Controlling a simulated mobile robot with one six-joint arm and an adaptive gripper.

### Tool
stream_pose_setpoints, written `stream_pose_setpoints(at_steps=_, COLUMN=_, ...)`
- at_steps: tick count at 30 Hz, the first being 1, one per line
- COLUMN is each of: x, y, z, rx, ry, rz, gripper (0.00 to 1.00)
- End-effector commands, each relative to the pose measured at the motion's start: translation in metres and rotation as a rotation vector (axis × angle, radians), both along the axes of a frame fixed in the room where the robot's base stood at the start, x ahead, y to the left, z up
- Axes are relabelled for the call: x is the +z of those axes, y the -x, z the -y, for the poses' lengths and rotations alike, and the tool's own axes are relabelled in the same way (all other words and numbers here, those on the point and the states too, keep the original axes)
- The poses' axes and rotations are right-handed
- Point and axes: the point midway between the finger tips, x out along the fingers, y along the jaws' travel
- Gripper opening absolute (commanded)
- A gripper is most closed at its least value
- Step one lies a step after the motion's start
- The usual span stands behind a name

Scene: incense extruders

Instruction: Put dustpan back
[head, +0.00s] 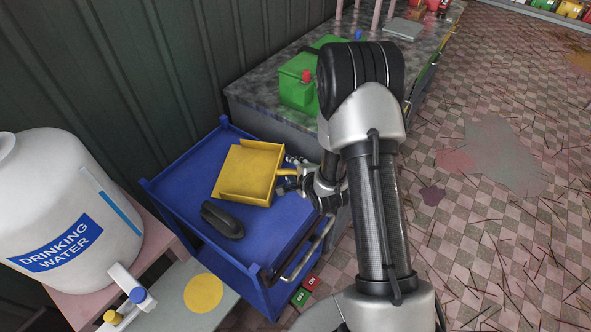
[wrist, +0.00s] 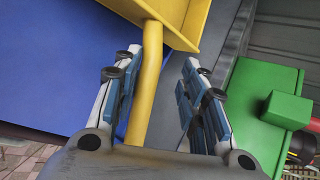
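A yellow dustpan (head: 247,172) lies on the top of a blue cart (head: 165,188), with its handle pointing right. My gripper (head: 292,174) is at the handle end, by the cart's right side. In the wrist view, my gripper (wrist: 163,60) is open, and the yellow handle (wrist: 149,80) of the dustpan (wrist: 188,22) runs between its fingers. The handle is nearer the left finger, with a clear gap to the right one. I cannot tell whether the left finger touches it. Part of the handle is hidden by the gripper in the head view.
A dark oblong object (head: 222,219) lies on the cart beside the dustpan. A white drinking water tank (head: 62,205) stands at left. A stone-topped counter with a green machine (head: 297,88) stands behind my gripper. The tiled floor at right is littered with thin sticks.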

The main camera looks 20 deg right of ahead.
Motion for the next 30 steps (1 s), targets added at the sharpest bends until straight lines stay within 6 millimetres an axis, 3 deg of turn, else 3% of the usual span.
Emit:
stream_pose_setpoints(at_steps=7, x=0.002, y=0.0, z=0.0, rx=0.0, ry=0.0, rz=0.001, gripper=0.39)
stream_pose_setpoints(at_steps=12, x=0.017, y=0.0, z=0.0, rx=0.0, ry=0.0, rz=0.001, gripper=0.39)
stream_pose_setpoints(at_steps=24, x=0.066, y=0.074, z=0.004, rx=-0.002, ry=0.0, rz=-0.001, gripper=0.39)
stream_pose_setpoints(at_steps=30, x=0.079, y=0.094, z=0.005, rx=0.0, ry=0.0, rz=-0.001, gripper=0.39)
